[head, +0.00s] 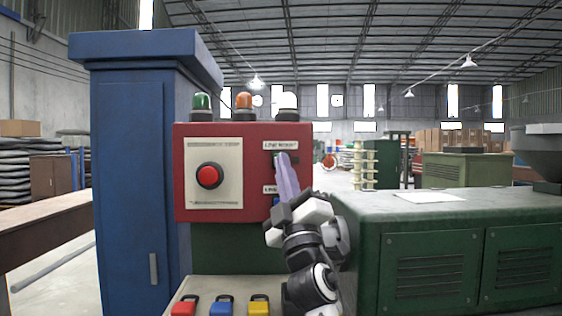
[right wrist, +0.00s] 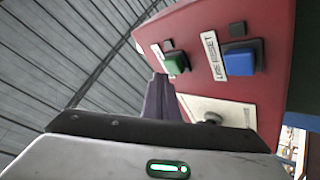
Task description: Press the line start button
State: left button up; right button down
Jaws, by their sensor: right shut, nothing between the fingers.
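A red control box (head: 256,170) carries two labelled buttons on its right side. The right wrist view shows a green button (right wrist: 176,63) and a blue button (right wrist: 240,62), with a "LINE RESET" label by the blue one. In the head view the blue button (head: 276,200) is partly hidden behind my gripper, and the green one is hidden by the fingers. My right gripper (head: 284,158) is shut and empty, its purple fingers pointing up at the upper button. In the right wrist view its fingertips (right wrist: 160,80) are close beside the green button; I cannot tell whether they touch.
A red emergency-stop button (head: 208,176) sits on a pale plate at the box's left. Green, orange and white lamps stand on top. A blue cabinet (head: 135,190) is at left, a green machine housing (head: 450,265) at right. Coloured buttons (head: 222,305) lie below on a pale panel.

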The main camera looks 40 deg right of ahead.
jog(key=shift+w+d, duration=0.1)
jog(key=shift+w, duration=0.05)
dwell(0.3)
jog(key=shift+w+d, duration=0.15)
jog(key=shift+w, duration=0.1)
jog(key=shift+w+d+b, duration=0.25)
jog(key=shift+w+b, duration=0.15)
jog(key=shift+b, duration=0.1)
dwell(0.5)
dwell(0.4)
jog(key=shift+s+a+p, duration=0.35)
jog(key=shift+s+a, duration=0.15)
jog(key=shift+s, duration=0.3)
jog(key=s+a, duration=0.1)
jog(key=s+p, duration=0.1)
jog(key=s+a, duration=0.1)
jog(key=s, duration=0.1)
jog(key=shift+s+a+p, duration=0.1)
jog(key=shift+a+p, duration=0.2)
jog(key=shift+p, duration=0.05)
